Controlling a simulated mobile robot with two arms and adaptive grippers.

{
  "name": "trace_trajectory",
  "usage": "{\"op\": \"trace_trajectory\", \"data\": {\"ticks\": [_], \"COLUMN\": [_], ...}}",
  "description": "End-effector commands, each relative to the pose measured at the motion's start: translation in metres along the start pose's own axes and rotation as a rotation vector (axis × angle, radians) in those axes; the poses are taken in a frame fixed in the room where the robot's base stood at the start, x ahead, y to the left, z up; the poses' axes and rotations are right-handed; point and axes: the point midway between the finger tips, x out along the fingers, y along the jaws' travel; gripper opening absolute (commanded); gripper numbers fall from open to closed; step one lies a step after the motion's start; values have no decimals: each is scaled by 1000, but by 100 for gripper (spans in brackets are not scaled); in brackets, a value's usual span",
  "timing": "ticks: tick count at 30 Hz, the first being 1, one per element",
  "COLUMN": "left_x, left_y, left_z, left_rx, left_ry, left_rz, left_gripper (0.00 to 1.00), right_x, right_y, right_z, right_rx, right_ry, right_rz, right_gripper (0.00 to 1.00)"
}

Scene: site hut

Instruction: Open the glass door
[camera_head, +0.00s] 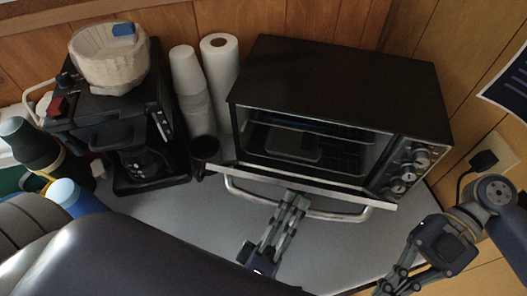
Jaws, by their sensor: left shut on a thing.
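The toaster oven (340,85) stands on the grey counter, black with a row of knobs at its right. Its glass door (225,169) is tilted outward at the top, partly open, and the rack and a small dark tray inside show above its edge. A curved silver handle (335,216) runs along the door's front. My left gripper (293,199) is shut on the handle near its middle; the fingers hide that part of the bar. My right gripper (395,284) is at the bottom right, apart from the oven, its fingertips not clearly shown.
A black coffee maker (165,110) with paper filters (108,58) on top stands at the left. Stacked cups (190,85), a paper roll (220,75) and a dark mug (204,150) stand between it and the oven. The counter (185,215) in front is mostly clear.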

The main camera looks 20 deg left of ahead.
Motion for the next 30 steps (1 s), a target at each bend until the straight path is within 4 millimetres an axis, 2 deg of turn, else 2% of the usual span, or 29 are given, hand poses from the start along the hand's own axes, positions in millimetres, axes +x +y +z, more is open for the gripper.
{"op": "trace_trajectory", "data": {"ticks": [1, 6, 15, 20, 23, 27, 30], "left_x": [0, 0, 0, 0, 0, 0, 0], "left_y": [1, 1, 1, 1, 1, 1, 1], "left_z": [0, 0, 0, 0, 1, 1, 1], "left_rx": [-2, -2, -2, -2, -2, -2, -3], "left_ry": [0, 0, 0, -1, -1, -1, -1], "left_rz": [2, 2, 2, 2, 2, 2, 2], "left_gripper": [0, 0, 0, 0, 0, 0, 0], "right_x": [-16, -61, -119, -134, -137, -129, -121], "right_y": [14, 49, 98, 137, 173, 231, 265], "right_z": [-10, -47, -125, -158, -172, -177, -173], "right_rx": [-21, -33, -18, 77, 198, 429, 585], "right_ry": [-47, -177, -378, -431, -450, -495, -543], "right_rz": [6, 35, 108, 143, 157, 174, 196], "right_gripper": [0, 0, 0, 0, 0, 0, 0]}}
